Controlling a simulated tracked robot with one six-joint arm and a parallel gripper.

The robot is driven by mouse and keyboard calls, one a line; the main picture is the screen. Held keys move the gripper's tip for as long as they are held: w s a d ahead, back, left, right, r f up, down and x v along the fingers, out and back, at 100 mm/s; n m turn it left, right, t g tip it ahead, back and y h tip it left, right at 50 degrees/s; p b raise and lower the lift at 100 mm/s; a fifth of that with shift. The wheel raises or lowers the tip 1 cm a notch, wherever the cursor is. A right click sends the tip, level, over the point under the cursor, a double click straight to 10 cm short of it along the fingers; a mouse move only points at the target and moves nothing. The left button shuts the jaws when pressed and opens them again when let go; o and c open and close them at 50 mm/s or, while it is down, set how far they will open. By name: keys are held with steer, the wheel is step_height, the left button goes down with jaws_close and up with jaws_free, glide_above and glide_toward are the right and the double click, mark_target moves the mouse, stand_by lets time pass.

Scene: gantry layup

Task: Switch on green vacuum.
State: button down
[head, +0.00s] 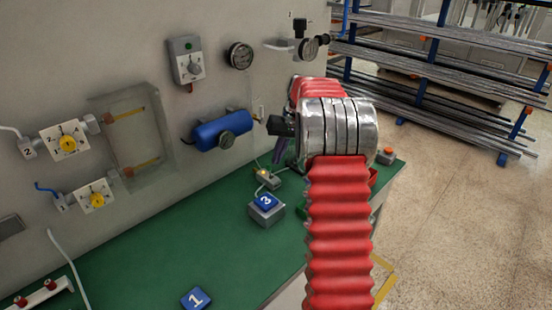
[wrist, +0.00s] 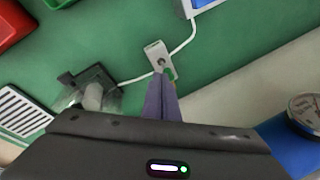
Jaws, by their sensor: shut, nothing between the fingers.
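In the head view the fingers (head: 278,155) are partly hidden behind my arm. A grey wall box (head: 187,62) has a green lamp and a knob.
A blue tank (head: 222,131) with a gauge is on the wall. A box marked 3 (head: 265,207) and a block marked 1 (head: 195,298) are on the green bench (head: 150,260). Yellow dial valves (head: 68,143) are at left. Pipe racks (head: 440,65) stand at right.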

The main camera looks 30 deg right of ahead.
steer(key=d+v, duration=0.2)
steer(key=v, duration=0.9)
steer(key=shift+w+d, duration=0.2)
steer(key=shift+d, duration=0.25)
steer(key=shift+d+r, duration=0.1)
